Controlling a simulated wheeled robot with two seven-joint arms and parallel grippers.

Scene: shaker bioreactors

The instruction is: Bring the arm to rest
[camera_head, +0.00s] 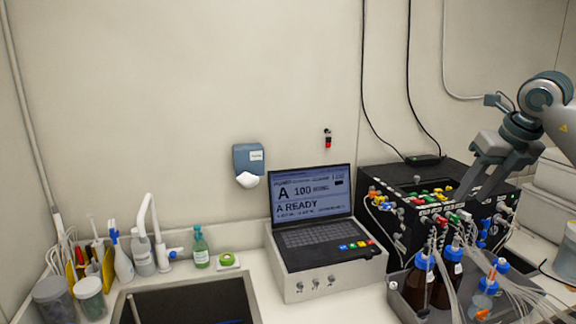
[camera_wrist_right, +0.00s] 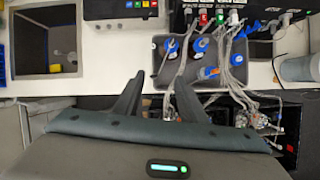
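My right arm comes in from the right in the head view. Beyond the fingertips lies a grey tray (camera_wrist_right: 160,78) with blue-capped bottles and tubes. My left gripper is in neither view.
A laptop-like console (camera_head: 318,235) reading "A READY" stands left of the black box. Brown blue-capped bottles (camera_head: 419,285) with loose tubing stand below my right gripper.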

